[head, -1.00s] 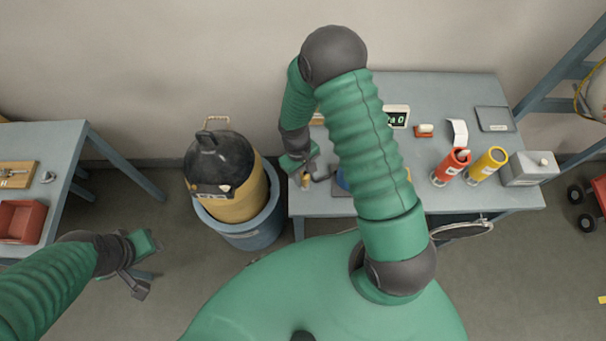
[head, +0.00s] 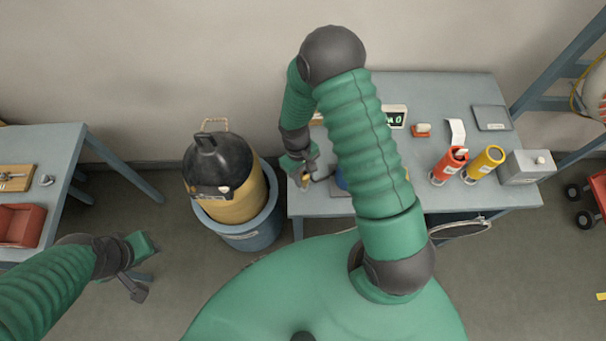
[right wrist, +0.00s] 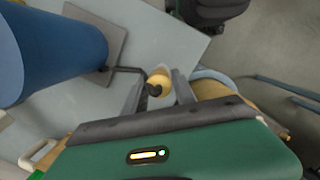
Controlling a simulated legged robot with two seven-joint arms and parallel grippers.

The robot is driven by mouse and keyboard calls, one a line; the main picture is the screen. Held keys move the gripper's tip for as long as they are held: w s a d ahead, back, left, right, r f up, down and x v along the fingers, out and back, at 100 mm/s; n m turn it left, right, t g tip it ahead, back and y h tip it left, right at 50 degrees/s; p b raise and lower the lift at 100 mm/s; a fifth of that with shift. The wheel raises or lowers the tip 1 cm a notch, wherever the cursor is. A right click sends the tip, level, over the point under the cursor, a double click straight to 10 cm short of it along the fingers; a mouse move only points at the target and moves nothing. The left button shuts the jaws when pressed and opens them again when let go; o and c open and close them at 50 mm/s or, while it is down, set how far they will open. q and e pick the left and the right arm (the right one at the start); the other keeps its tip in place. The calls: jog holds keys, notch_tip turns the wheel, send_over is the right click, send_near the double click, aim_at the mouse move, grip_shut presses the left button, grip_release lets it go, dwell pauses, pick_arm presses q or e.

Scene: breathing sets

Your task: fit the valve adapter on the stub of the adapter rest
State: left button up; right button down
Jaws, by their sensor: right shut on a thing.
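The valve adapter (right wrist: 161,77) is a small brass-coloured piece with a dark end, between the fingers of my right gripper (right wrist: 160,92) in the right wrist view. In the head view, my right gripper (head: 306,172) is shut on it at the left end of the right table, and a bit of the brass adapter (head: 305,182) shows. A dark bent rod (right wrist: 122,70) runs from a grey plate toward the adapter; I cannot tell whether it is the adapter rest. No stub is clearly visible. My left gripper (head: 138,270) is away at lower left, over the floor.
A blue cylinder (right wrist: 45,45) stands on a grey plate (right wrist: 92,30) beside my right gripper. A yellow, black-topped cylinder (head: 235,205) stands in a blue tub (head: 250,236) left of the table (head: 450,95). Red (head: 450,167) and yellow (head: 487,160) tubes stand farther right.

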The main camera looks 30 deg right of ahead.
jog(key=shift+f+b, duration=1.1)
jog(key=shift+f, duration=0.5)
jog(key=c, duration=0.9)
grip_release()
jog(key=w+r, duration=0.1)
jog(key=r, duration=0.4)
jog(key=r+b, duration=0.1)
jog(key=r, duration=0.5)
jog(key=w+r+b, duration=0.1)
jog(key=r, duration=0.4)
jog(key=shift+w+a+r, duration=0.2)
jog(key=shift+w+r, duration=0.15)
jog(key=m+t+b, duration=0.1)
jog(key=t+b, duration=0.3)
jog(key=b, duration=0.1)
send_near(303, 180)
jog(key=shift+s+a, duration=0.3)
jog(key=shift+a, duration=0.5)
jog(key=shift+s+a, duration=0.3)
jog(key=shift+a, duration=0.45)
